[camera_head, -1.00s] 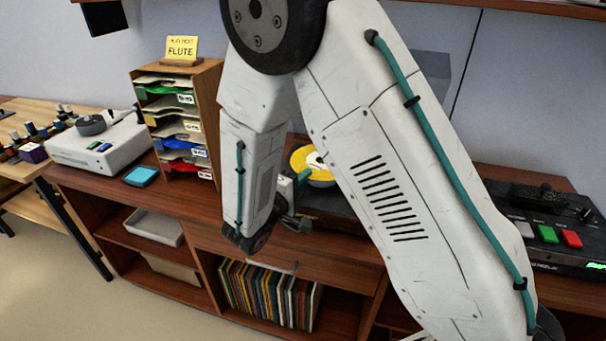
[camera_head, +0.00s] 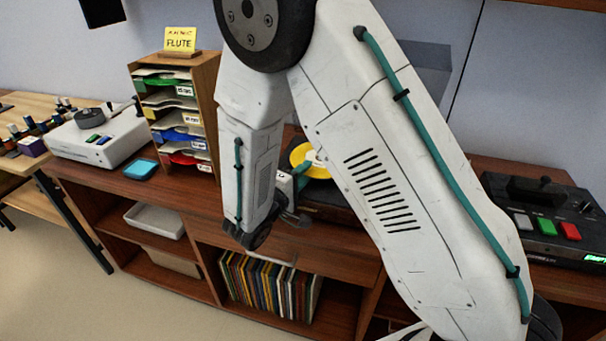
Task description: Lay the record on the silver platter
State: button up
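My arm covers much of both, so I cannot tell whether the record rests there or is held. I cannot make out a silver platter.
A white player (camera_head: 98,140) with a dark disc stands at the left. A wooden sleeve rack (camera_head: 205,95) bears a yellow "FLUTE" sign (camera_head: 180,40). A teal pad (camera_head: 141,169) lies before it. A black button unit (camera_head: 545,222) is at the right. Records fill a lower shelf (camera_head: 270,287).

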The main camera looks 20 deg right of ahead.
jog(key=shift+c, duration=0.8)
jog(key=v, duration=0.7)
dwell(0.5)
